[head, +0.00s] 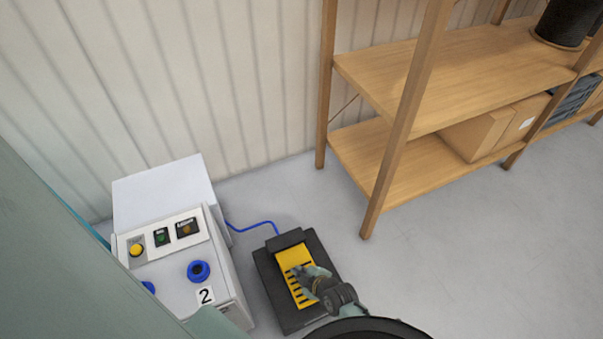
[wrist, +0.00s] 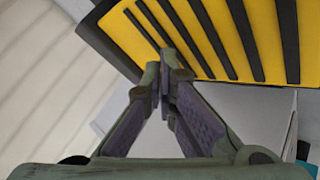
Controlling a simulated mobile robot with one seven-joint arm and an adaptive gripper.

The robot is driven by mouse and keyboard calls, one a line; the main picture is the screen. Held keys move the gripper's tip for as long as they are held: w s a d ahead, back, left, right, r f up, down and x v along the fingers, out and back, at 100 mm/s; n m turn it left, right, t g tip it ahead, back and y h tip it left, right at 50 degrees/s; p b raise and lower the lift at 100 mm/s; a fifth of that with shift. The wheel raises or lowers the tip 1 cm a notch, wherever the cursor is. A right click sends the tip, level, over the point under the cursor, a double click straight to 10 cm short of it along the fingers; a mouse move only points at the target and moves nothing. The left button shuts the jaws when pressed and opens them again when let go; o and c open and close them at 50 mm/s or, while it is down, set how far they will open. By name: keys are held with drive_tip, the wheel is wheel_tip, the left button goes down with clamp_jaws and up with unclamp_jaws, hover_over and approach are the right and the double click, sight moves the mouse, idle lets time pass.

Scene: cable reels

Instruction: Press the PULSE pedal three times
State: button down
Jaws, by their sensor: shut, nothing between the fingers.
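The pedal (head: 285,261) has a yellow plate with black stripes on a dark base, and it sits on the floor to the right of the white control box. My gripper (head: 301,275) is over the yellow plate in the head view and covers part of it. In the wrist view my gripper (wrist: 163,88) is shut and empty, with its fingertips meeting at the edge of the striped yellow plate (wrist: 205,35). I cannot tell whether the tips touch the plate or whether it is pressed down. No PULSE lettering is readable on the pedal.
The white control box (head: 185,277) carries a yellow button (head: 137,249), a blue knob (head: 198,271) and a "2" label. A blue cable (head: 252,224) runs from it to the pedal. A wooden shelf (head: 440,75) stands at right. The floor (head: 470,250) at right is clear.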

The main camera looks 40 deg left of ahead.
drive_tip(key=shift+r, duration=0.3)
drive_tip(key=shift+r+p, duration=1.85)
drive_tip(key=shift+r, duration=0.6)
